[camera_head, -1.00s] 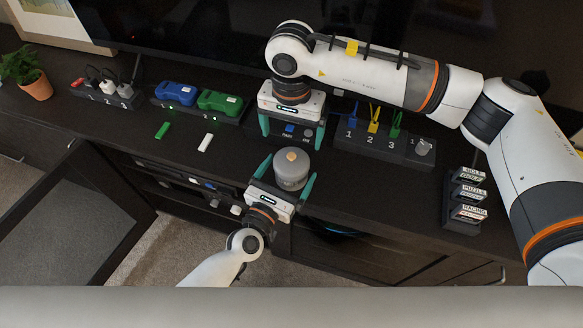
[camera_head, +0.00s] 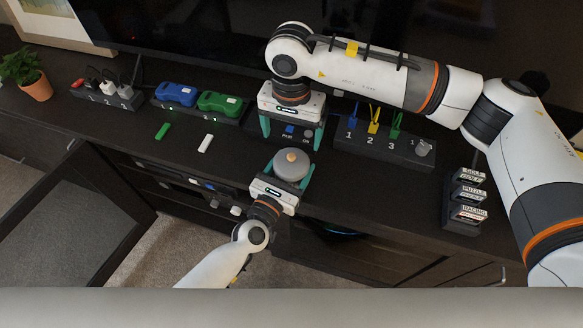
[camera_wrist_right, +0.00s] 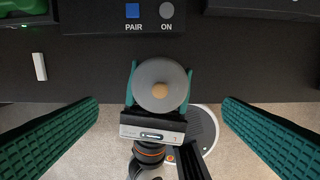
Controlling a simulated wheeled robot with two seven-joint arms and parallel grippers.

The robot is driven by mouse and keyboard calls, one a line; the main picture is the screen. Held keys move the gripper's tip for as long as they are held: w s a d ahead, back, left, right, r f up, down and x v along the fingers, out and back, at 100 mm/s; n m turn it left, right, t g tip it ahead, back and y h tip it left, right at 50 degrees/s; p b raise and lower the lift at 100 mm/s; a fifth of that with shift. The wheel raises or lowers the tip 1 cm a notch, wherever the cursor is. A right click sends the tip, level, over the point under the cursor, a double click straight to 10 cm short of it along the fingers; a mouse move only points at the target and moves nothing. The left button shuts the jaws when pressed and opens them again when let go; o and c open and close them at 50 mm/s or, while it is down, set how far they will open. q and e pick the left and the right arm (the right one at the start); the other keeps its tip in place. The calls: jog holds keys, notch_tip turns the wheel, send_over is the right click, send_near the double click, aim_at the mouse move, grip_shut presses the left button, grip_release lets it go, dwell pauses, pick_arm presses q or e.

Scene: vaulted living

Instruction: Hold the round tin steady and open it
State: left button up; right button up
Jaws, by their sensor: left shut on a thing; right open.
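The round tin (camera_head: 291,166) is grey with a small tan knob on its lid. It stands on the dark cabinet top near the front edge, and its lid is on. My left gripper (camera_head: 290,172) is shut on the tin, with its green fingers on either side. My right gripper (camera_head: 292,133) is above and behind the tin, pointing down, open and empty. In the right wrist view the tin (camera_wrist_right: 159,86) shows from above between the wide-apart green fingers of my right gripper, touching neither.
A dark box with PAIR and ON buttons (camera_wrist_right: 150,14) is just behind the tin. Blue and green devices (camera_head: 198,97) and small green and white sticks (camera_head: 204,143) are to the left. A numbered cable block (camera_head: 383,143) and labelled cartridges (camera_head: 467,196) are to the right.

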aim_at(292, 156)
notch_tip(292, 156, down, 8)
jog(key=m, duration=0.3)
jog(key=shift+r+m, duration=0.1)
jog(key=shift+m, duration=0.3)
dwell(0.3)
jog(key=shift+c, duration=0.2)
jog(key=c, duration=1.2)
pick_arm(q)
jog(key=shift+s, duration=0.1)
pick_arm(e)
jog(key=shift+c, duration=1.1)
pick_arm(q)
jog(key=shift+d, duration=0.1)
pick_arm(e)
jog(key=shift+s, duration=0.1)
jog(key=shift+r, duration=0.1)
jog(key=shift+c, duration=0.3)
jog(key=shift+r, duration=0.45)
grip_shut()
